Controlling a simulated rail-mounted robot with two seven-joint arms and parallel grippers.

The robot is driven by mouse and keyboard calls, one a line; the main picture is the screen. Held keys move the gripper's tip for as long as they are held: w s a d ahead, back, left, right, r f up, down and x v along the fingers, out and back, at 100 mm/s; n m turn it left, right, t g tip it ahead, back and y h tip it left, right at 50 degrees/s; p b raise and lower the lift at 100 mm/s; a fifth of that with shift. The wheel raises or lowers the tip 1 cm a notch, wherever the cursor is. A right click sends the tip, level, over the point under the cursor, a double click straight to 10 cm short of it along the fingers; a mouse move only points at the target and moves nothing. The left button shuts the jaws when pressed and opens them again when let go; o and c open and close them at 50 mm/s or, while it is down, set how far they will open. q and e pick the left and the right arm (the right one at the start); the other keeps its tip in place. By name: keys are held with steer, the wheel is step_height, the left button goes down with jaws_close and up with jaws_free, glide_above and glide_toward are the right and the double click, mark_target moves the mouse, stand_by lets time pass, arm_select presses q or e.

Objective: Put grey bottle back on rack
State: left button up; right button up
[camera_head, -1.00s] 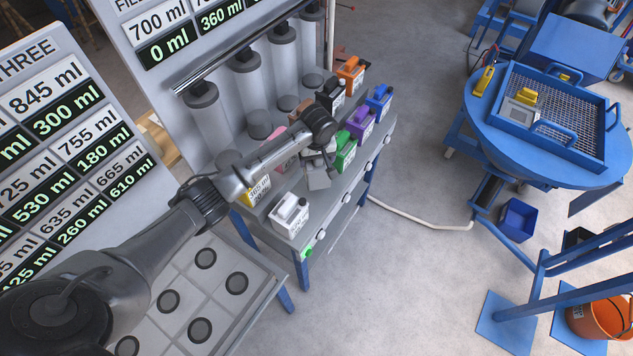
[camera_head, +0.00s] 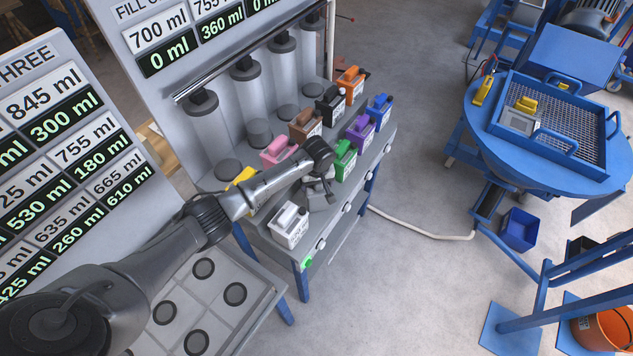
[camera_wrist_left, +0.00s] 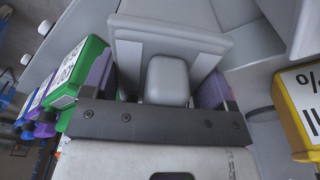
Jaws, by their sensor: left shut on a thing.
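The grey bottle (camera_head: 321,202) is at my left gripper (camera_head: 319,186), over the rack (camera_head: 328,232), between the green bottle (camera_head: 343,160) and the white bottle (camera_head: 289,225). My left gripper is shut on its handle, which the left wrist view shows between the fingers (camera_wrist_left: 167,82). The grey body (camera_wrist_left: 170,28) fills the top middle of that view. I cannot tell whether its base touches the rack. My right gripper is not in view.
Purple, blue, black, orange, brown, pink and yellow bottles stand close by on the rack. Clear cylinders (camera_head: 250,90) line its back. A round blue table (camera_head: 470,125) is at the right, with open floor between.

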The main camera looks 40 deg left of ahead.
arm_select(q)
steer(key=shift+f, duration=0.15)
steer(key=o, duration=1)
steer(key=shift+c, duration=0.2)
steer(key=r, duration=0.4)
steer(key=r+p, duration=0.1)
steer(key=r, duration=0.3)
steer(key=s+d+r, duration=0.1)
steer(key=r, duration=0.3)
steer(key=shift+d+r+p, duration=0.1)
steer(key=shift+r+p, duration=0.05)
steer(key=shift+p, duration=0.25)
